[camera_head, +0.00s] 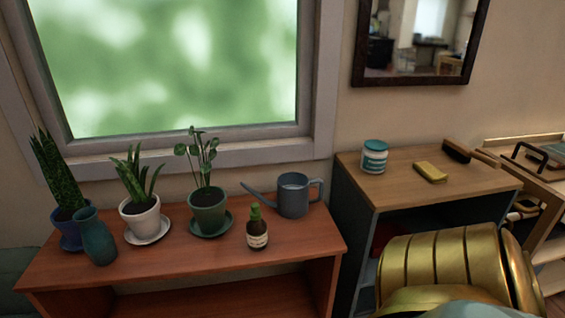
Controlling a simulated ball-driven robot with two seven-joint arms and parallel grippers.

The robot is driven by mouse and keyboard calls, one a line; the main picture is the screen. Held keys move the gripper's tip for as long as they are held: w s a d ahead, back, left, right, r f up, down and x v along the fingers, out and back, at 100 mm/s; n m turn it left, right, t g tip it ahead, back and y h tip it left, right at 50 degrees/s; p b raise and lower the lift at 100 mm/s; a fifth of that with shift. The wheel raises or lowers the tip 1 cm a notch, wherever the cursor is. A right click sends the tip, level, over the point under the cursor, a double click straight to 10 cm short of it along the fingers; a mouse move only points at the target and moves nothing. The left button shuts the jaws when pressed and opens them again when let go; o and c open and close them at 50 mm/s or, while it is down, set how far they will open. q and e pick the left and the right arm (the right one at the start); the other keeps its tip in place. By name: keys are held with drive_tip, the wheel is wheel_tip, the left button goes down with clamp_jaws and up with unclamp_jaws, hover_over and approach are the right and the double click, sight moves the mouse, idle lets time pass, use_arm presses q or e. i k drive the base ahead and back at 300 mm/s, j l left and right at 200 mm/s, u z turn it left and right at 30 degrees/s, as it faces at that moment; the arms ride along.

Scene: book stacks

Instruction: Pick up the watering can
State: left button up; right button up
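The grey-blue watering can (294,196) stands upright on the reddish-brown wooden shelf (165,275) under the window, towards its right end. Its long spout points left and its loop handle faces right. A small brown bottle (257,230) with a green top and a pale label stands in front of the can, below its spout. A green potted plant (208,212) on a saucer stands to the left of the spout. Neither of my grippers shows in the head view.
A white potted plant (140,217), a blue potted plant (70,232) and a teal vase (95,238) fill the shelf's left side. A side cabinet (400,186) at right holds a teal-lidded jar (374,157), a yellow sponge (430,172) and a brush (456,151). Bare shelf lies right of the bottle.

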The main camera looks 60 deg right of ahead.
sight(293, 200)
drive_tip(key=j+z, duration=0.15)
drive_tip(key=z, duration=0.2)
drive_tip(key=i+j+z, duration=0.1)
drive_tip(key=z, duration=0.25)
drive_tip(key=j+z, duration=0.25)
drive_tip(key=z, duration=0.15)
